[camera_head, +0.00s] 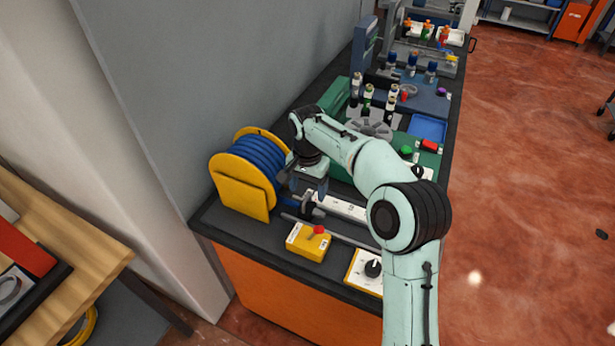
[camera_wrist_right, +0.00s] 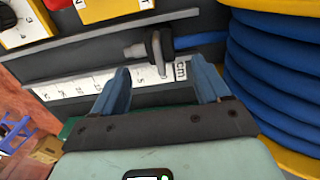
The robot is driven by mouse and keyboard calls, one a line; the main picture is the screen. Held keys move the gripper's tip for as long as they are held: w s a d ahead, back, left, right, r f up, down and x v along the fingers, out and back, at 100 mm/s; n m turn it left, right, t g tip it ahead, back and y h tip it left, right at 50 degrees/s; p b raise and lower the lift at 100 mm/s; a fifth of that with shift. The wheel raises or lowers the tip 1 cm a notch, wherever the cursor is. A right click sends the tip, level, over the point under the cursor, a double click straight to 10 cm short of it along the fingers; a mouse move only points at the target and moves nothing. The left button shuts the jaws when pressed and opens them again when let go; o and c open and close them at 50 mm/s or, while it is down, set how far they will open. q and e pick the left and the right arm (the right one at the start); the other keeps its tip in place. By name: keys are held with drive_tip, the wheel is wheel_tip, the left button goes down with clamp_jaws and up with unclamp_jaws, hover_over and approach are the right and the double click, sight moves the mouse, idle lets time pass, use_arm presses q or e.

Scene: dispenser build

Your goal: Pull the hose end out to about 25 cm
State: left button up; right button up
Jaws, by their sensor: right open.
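The hose reel (camera_head: 229,186), yellow with blue hose wound on it, stands at the near left of the bench. The hose end (camera_wrist_right: 134,51), a grey nozzle with a dark collar and ring, shows in the right wrist view with a short run of blue hose (camera_wrist_right: 200,39) leading right to the reel. A white ruler strip (camera_wrist_right: 80,88) marked in cm lies alongside it. My right gripper (camera_head: 304,187) is open above the hose end beside the reel. In the right wrist view its two blue fingers (camera_wrist_right: 163,85) are apart, with nothing between them. My left gripper is not in view.
A yellow box with a red knob (camera_head: 310,242) and a white-faced dial box (camera_head: 364,271) stand along the bench's near edge. A grey rail (camera_head: 335,232) runs between them and the ruler. Bottles, a green unit and a blue tray (camera_head: 428,128) crowd the bench farther back.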

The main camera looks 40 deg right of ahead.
sight(307, 205)
wheel_tip(307, 205, down, 9)
drive_tip(key=shift+w+r+b, duration=0.1)
drive_tip(key=shift+r+b, duration=0.1)
drive_tip(key=shift+b, duration=0.2)
